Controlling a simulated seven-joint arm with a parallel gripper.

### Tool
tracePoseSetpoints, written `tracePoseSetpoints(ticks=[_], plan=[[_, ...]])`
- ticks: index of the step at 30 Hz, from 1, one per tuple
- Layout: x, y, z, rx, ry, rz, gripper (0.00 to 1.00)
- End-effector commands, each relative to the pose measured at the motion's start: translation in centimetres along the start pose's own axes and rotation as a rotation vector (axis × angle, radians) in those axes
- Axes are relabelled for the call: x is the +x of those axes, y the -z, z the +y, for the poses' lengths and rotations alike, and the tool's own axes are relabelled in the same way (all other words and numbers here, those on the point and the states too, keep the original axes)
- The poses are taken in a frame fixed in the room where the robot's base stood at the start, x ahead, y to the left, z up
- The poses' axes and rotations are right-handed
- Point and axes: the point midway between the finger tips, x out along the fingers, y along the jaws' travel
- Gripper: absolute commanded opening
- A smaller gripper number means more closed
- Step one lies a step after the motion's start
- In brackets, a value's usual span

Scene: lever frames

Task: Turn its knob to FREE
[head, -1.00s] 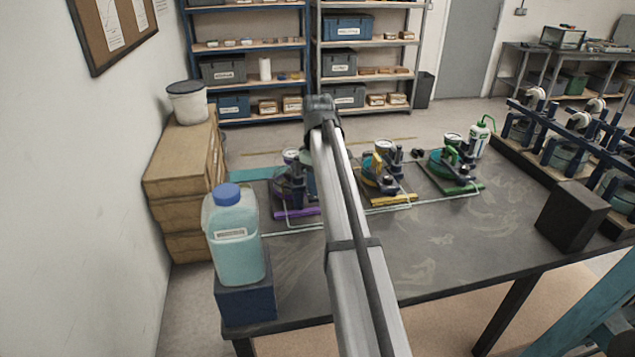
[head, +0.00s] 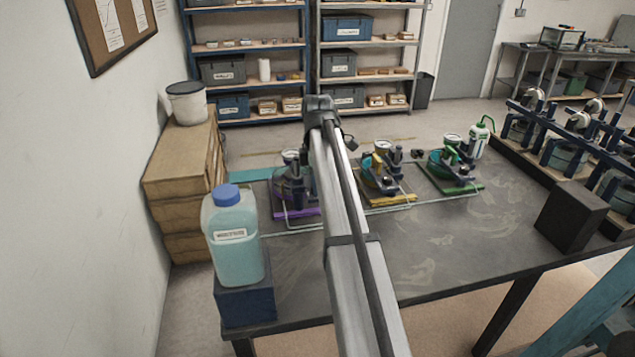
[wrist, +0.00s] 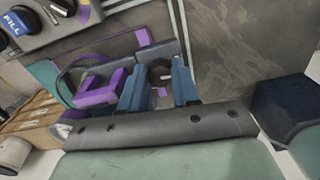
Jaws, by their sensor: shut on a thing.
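The purple-based lever frame (head: 297,212) stands at the left of the row on the bench in the head view, partly hidden behind my arm. In the wrist view its purple handle (wrist: 98,92) lies just left of my fingers. My gripper (wrist: 160,76) has its two blue fingers on either side of a round black knob (wrist: 160,70) and is shut on it. The knob's marking is too small to read.
A yellow-based frame (head: 392,200) and a green-based frame (head: 456,187) stand to the right. A jug (head: 234,250) on a blue block stands at the bench's left front. A black block (head: 572,214) is at the right. The front middle of the bench is clear.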

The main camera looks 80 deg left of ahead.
Motion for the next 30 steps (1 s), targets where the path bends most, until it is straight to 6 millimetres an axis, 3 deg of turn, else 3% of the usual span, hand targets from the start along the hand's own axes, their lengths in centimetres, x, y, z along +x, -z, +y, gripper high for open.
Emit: tracePoseSetpoints(ticks=[16,17,24,30], plan=[[-0.03,-0.01,0.04,-0.022,-0.001,0.000,0.00],[-0.03,-0.01,0.04,-0.022,-0.001,0.000,0.33],[-0.02,0.00,0.02,-0.022,-0.001,0.000,0.56],[-0.01,0.00,0.02,-0.021,0.000,0.000,0.56]])
